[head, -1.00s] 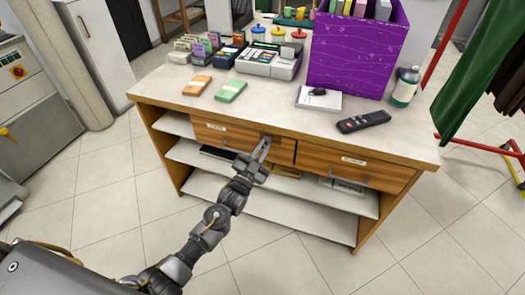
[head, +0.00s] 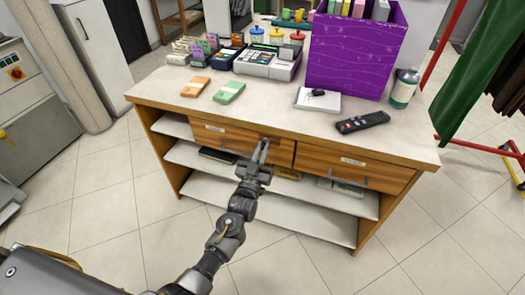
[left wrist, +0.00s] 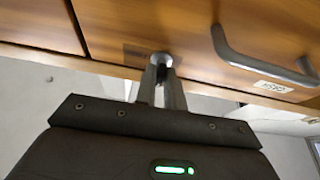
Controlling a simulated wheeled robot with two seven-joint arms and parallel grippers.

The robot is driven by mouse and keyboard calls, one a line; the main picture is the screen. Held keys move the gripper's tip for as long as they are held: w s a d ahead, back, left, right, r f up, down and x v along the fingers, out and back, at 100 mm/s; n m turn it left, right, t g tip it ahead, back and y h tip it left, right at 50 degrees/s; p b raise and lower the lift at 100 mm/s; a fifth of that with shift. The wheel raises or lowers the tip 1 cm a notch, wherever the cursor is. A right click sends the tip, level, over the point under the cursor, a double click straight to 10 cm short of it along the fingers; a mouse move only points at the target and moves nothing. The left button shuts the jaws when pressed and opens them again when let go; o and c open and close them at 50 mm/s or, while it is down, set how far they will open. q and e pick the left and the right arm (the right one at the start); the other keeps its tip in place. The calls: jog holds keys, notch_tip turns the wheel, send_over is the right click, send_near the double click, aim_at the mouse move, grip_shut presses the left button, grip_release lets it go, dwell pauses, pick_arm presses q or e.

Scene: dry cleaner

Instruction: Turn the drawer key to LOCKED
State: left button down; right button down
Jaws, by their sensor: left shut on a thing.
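My left gripper (head: 264,150) is at the front of the left wooden drawer (head: 225,138), near its upper right corner. In the left wrist view its two fingers (left wrist: 161,74) are shut on the round silver key (left wrist: 162,60) at the drawer's lock. The key's shaft and turn marks are hidden or too blurred to read, so its exact angle cannot be told. The drawer looks closed, with a metal bar handle (left wrist: 258,65) beside the lock and an upside-down label in the wrist view. My right gripper is not in view.
The counter (head: 285,112) holds a purple box (head: 352,55), a remote (head: 362,122), a bottle (head: 403,88), a cash register (head: 268,62) and ticket stacks. A second drawer (head: 350,170) is to the right. Open shelves lie below; the floor in front is clear.

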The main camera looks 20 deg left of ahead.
pick_arm(q)
jog(key=shift+f, duration=0.1)
jog(key=c, duration=1.6)
grip_release()
jog(key=shift+o, duration=0.2)
jog(key=shift+s, duration=0.1)
jog(key=v, duration=1)
jog(key=shift+s, duration=0.3)
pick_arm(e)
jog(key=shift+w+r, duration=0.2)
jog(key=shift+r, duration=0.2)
